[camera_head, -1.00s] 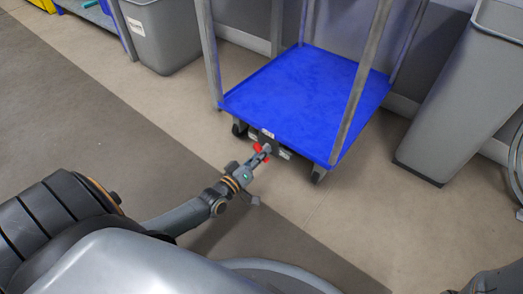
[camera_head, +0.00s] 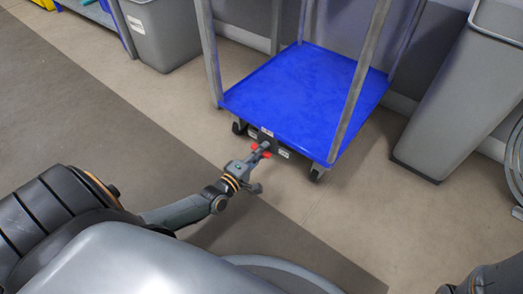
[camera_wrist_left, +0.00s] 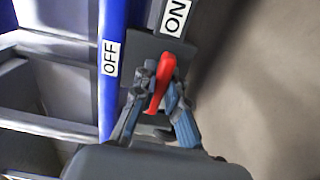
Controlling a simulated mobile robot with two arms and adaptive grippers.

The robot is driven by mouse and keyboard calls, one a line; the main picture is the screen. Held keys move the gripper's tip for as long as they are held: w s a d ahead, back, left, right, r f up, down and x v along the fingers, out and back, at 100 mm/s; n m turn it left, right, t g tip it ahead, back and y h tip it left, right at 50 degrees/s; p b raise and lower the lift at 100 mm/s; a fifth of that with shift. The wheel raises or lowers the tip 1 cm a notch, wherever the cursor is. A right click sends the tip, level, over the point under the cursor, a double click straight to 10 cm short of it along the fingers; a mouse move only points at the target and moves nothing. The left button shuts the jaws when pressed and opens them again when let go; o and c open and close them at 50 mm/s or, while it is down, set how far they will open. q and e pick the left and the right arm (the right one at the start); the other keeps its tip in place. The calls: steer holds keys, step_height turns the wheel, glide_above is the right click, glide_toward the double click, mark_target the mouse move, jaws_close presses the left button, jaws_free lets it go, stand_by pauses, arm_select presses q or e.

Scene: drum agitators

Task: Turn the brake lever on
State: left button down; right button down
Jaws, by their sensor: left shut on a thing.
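The red brake lever (camera_wrist_left: 161,85) sits on a dark plate (camera_wrist_left: 140,48) at the cart's edge. In the left wrist view, an ON label (camera_wrist_left: 175,17) is at the top and an OFF label (camera_wrist_left: 110,57) is left of the lever. My left gripper (camera_wrist_left: 158,92) is shut on the lever, a finger on each side of it. In the head view, my left gripper (camera_head: 260,153) reaches the lever under the front edge of the blue cart (camera_head: 305,95), with red showing at its tips. My right gripper is not in view.
The cart has grey posts (camera_head: 360,80) and dark casters (camera_head: 317,173). A grey bin (camera_head: 160,35) stands behind left and another grey bin (camera_head: 455,100) stands to the right. The floor in front of the cart is clear.

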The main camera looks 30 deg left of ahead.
arm_select(q)
steer(key=shift+n, duration=0.3)
steer(key=c, duration=1.4)
jaws_free()
steer(key=shift+o, duration=0.2)
steer(key=shift+s, duration=0.15)
steer(key=s, duration=1.1)
steer(key=shift+s+a, duration=0.4)
steer(key=shift+a, duration=0.05)
